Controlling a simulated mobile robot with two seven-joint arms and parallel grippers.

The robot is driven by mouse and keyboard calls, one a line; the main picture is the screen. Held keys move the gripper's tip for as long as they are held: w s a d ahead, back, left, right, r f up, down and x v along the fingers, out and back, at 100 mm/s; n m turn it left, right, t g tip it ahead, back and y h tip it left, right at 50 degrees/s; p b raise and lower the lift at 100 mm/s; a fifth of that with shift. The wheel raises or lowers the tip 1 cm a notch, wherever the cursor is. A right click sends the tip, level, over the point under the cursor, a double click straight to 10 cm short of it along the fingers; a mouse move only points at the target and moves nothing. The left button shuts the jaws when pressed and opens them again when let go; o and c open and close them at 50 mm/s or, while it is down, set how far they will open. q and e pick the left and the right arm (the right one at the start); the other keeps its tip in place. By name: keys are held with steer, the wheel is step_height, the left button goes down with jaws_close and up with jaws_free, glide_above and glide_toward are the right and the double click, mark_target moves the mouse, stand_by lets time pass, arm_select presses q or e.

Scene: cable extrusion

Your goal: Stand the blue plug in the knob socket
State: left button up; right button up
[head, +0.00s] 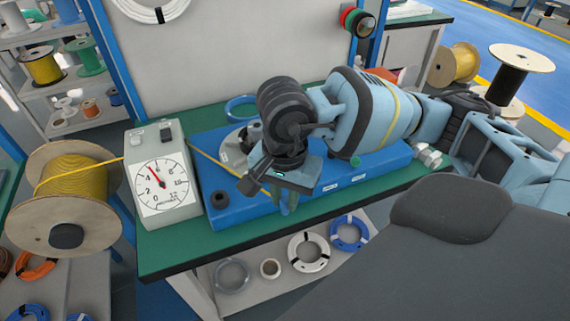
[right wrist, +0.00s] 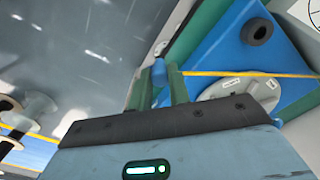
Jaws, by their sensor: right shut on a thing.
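My right gripper (head: 284,202) points down over the front edge of the blue machine base (head: 235,213). In the right wrist view its green fingers (right wrist: 158,72) are shut on the blue plug (right wrist: 159,76), of which only a small part shows between them. The knob socket, a dark round ring with a hole (head: 220,199), sits on the front left of the blue base. It also shows in the right wrist view (right wrist: 257,31), empty and apart from the plug. The plug is mostly hidden in the head view. My left gripper is not in view.
A gauge box (head: 161,187) stands left of the blue base. A yellow cable runs from a wooden spool (head: 68,200) across to a grey disc (right wrist: 238,90) on the base. A green bench strip (head: 190,242) lies clear in front. Cable coils (head: 308,252) lie on the shelf below.

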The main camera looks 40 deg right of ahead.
steer(key=shift+r+p, duration=1.65)
steer(key=shift+r, duration=1.95)
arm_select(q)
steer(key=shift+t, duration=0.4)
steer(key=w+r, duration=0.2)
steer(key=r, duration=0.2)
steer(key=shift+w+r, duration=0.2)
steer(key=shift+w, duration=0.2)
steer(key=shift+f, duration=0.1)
arm_select(e)
steer(key=shift+w+f, duration=0.1)
steer(key=shift+w+d, duration=0.15)
steer(key=shift+w, duration=0.1)
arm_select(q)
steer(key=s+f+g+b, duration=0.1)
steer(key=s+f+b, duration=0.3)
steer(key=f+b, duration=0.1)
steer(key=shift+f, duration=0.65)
arm_select(e)
steer(key=w+d, duration=0.4)
steer(key=w, duration=0.6)
steer(key=w+d, duration=0.4)
steer(key=w, duration=0.7)
steer(key=shift+w+d, duration=0.2)
steer(key=shift+f, duration=0.2)
